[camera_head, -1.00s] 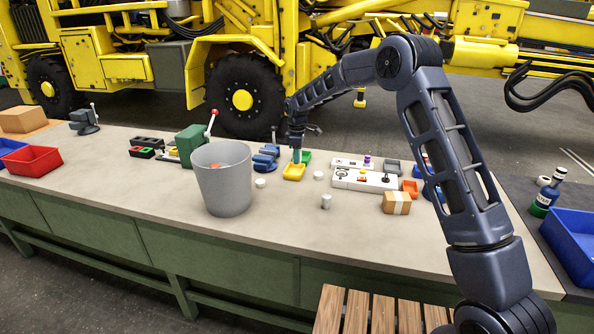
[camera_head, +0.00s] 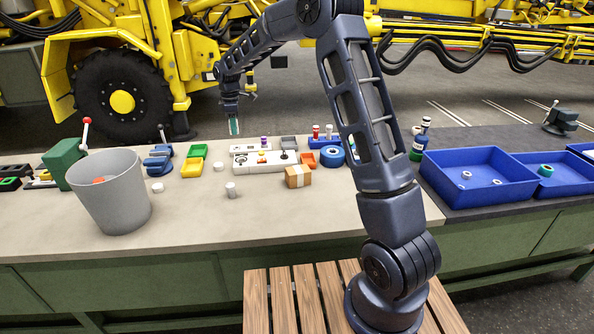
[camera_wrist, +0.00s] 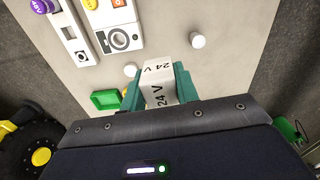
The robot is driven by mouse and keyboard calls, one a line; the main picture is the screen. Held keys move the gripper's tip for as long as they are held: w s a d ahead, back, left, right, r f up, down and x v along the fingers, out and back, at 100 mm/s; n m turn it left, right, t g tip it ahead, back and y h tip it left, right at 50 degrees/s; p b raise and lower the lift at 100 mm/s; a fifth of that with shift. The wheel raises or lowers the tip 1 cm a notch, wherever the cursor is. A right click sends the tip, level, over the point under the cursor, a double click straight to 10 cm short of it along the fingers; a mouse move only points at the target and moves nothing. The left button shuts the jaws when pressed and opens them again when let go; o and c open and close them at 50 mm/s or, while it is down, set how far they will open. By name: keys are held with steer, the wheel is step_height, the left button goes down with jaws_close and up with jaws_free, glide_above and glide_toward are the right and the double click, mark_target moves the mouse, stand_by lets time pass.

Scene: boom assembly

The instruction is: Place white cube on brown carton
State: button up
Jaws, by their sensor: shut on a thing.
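A white block marked "24 V" (camera_wrist: 158,84) sits between the teal fingertips of my gripper (camera_wrist: 158,88) in the wrist view. The gripper is shut on it. In the head view my gripper (camera_head: 234,126) hangs above the back part of the bench, over the panel area; the block is too small to make out there. The brown carton (camera_head: 298,177) with a paler tape strip stands on the bench, right of and nearer than my gripper, below the arm. Its top looks bare.
A white control panel (camera_head: 264,162) lies behind the carton. A small white cylinder (camera_head: 231,190) stands left of it. A grey bin (camera_head: 112,195), green and yellow trays (camera_head: 194,160), a blue tape roll (camera_head: 332,156) and blue bins (camera_head: 477,178) are around. The bench front is clear.

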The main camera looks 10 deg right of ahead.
steer(key=d+r, duration=0.2)
steer(key=d, duration=1.2)
glide_above(298, 169)
steer(key=shift+m, duration=0.4)
step_height(298, 169, down, 18)
steer(key=shift+s+f, duration=0.15)
steer(key=shift+f, duration=0.1)
steer(key=shift+f, duration=0.15)
steer(key=o, duration=1)
steer(key=shift+c, duration=0.2)
